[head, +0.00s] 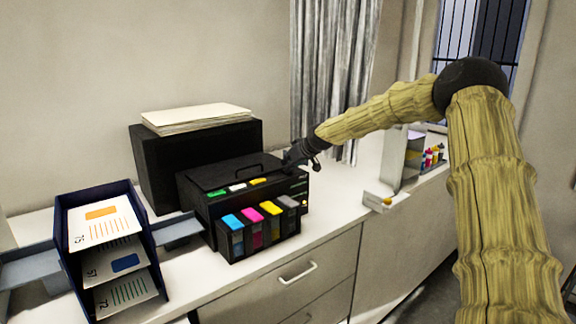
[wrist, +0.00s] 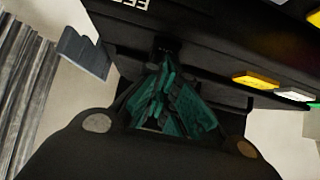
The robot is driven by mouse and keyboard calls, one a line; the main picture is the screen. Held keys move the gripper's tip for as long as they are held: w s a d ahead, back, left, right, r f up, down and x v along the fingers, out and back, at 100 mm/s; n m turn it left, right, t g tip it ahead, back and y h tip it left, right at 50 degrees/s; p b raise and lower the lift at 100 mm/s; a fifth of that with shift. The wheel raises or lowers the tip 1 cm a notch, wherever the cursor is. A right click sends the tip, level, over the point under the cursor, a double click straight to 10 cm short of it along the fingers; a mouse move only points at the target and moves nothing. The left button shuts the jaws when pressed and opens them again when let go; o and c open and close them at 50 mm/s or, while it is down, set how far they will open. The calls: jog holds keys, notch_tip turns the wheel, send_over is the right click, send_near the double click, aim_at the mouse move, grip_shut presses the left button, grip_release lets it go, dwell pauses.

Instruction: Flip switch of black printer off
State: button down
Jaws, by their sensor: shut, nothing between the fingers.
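The black printer (head: 200,208) stands on the white counter, with green, white and yellow pieces on its top and blue, magenta, yellow and grey ink tanks at its front. My gripper (head: 292,160) is at the printer's right end, near its top edge. In the wrist view the printer's dark side (wrist: 215,25) fills the top. The teal fingers of my gripper (wrist: 163,62) are shut and empty, with their tips close to that side. I cannot tell whether they touch it. I cannot make out the switch; the area at the fingertips is dark and partly hidden.
A large black box (head: 160,165) with a paper stack (head: 195,115) on top stands behind the printer. A blue tray rack (head: 150,228) with papers is at left. A white stand (head: 385,200) is at right. Counter between printer and stand is clear.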

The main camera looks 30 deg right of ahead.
jog(key=r+p, duration=0.2)
jog(key=r, duration=0.2)
jog(key=shift+s+r, duration=0.1)
jog(key=shift+s, duration=0.1)
jog(key=shift+s+r+b, duration=0.35)
jog(key=shift+s+b, duration=0.3)
jog(key=shift+s, duration=0.15)
jog(key=b+v, duration=0.3)
jog(key=v, duration=0.5)
jog(key=shift+s, duration=0.3)
jog(key=shift+d+f, duration=0.1)
jog(key=shift+d, duration=0.05)
